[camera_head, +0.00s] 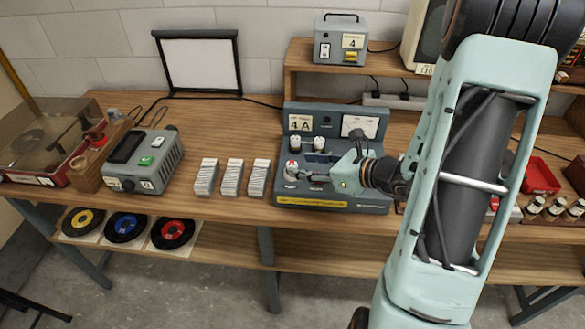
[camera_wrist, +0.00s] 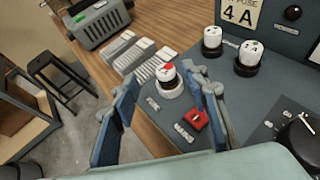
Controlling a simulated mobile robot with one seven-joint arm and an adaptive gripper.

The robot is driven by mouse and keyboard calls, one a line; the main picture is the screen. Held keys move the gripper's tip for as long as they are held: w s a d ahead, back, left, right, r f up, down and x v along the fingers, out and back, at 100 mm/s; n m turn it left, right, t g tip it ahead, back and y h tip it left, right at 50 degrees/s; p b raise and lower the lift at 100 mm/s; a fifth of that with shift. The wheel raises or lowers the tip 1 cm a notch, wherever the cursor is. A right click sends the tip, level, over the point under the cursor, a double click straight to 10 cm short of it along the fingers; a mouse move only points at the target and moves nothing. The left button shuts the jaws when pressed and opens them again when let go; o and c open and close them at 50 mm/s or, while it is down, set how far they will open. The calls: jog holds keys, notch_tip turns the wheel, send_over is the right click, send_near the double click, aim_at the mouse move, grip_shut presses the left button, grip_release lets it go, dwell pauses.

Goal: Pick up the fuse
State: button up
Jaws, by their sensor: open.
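A white round fuse with a red mark on top (camera_wrist: 168,73) stands upright in a dark seat on the grey-blue device marked 4 A (camera_head: 333,204). It also shows in the head view (camera_head: 292,166), at the device's left side. My gripper (camera_wrist: 170,90) is open, with one finger on each side of this fuse in the wrist view. I cannot tell whether either finger touches it. Two similar white fuses stand farther back, one on the left (camera_wrist: 212,38) and one on the right (camera_wrist: 249,54). Nothing is held.
A red switch (camera_wrist: 195,120) and a black knob (camera_wrist: 300,136) are on the device's panel. Rows of white cards (camera_head: 232,177) lie left of it, beside a grey instrument box (camera_head: 145,162). A red tray (camera_head: 540,176) and small jars (camera_head: 555,209) stand right.

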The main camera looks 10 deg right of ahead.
aim_at(293, 165)
jog(key=shift+d+f+p+x, duration=0.1)
jog(key=shift+p+x, duration=0.05)
jog(key=shift+x, duration=0.9)
jog(key=shift+d+f+p+x, duration=0.1)
jog(key=shift+d+p+x, duration=0.05)
jog(key=shift+x, duration=0.85)
jog(key=shift+d+f+p+x, duration=0.1)
jog(key=shift+p+x, duration=0.05)
jog(key=shift+x, duration=0.9)
jog(key=shift+c, duration=0.6)
grip_shut()
